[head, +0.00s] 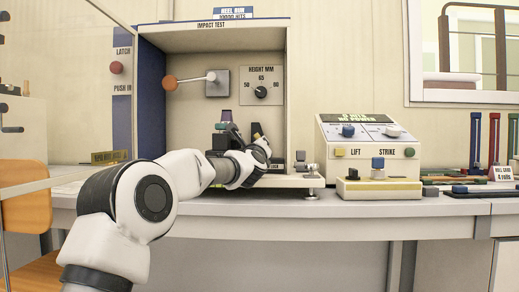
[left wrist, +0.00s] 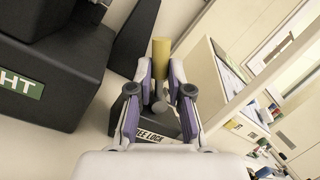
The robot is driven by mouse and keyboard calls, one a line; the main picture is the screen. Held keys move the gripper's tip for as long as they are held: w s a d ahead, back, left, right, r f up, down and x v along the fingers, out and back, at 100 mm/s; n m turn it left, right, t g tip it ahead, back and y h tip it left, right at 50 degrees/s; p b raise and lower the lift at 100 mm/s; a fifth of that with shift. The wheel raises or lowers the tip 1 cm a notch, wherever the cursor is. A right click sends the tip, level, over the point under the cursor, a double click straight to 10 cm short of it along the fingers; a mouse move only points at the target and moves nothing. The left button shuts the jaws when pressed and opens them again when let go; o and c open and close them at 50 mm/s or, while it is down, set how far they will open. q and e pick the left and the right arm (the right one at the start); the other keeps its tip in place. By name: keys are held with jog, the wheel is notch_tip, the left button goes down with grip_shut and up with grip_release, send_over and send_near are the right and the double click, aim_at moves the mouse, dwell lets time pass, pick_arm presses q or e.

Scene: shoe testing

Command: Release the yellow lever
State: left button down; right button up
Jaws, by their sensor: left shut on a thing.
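The yellow lever (left wrist: 161,58) stands up between the fingertips of my left gripper (left wrist: 160,76) in the left wrist view. The gripper is shut on it, and the lever's top sticks out past the fingertips. Its grey pivot and dark base (left wrist: 158,128) with a partly hidden "LOCK" label lie below the fingers. My right gripper is in neither view.
A dark block with a green label (left wrist: 22,84) is left of the fingers in the wrist view. An orange-ended striker (head: 170,83) hangs above in the cabinet. A control box with LIFT and STRIKE buttons (head: 368,152) stands to the right. Coloured bars lie farther right.

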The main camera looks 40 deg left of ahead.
pick_arm(q)
jog(key=c, duration=1.4)
grip_release()
jog(key=shift+o, duration=0.2)
jog(key=shift+w+f, duration=0.15)
jog(key=v, duration=0.7)
jog(key=shift+s+d, duration=0.15)
jog(key=shift+s, duration=0.15)
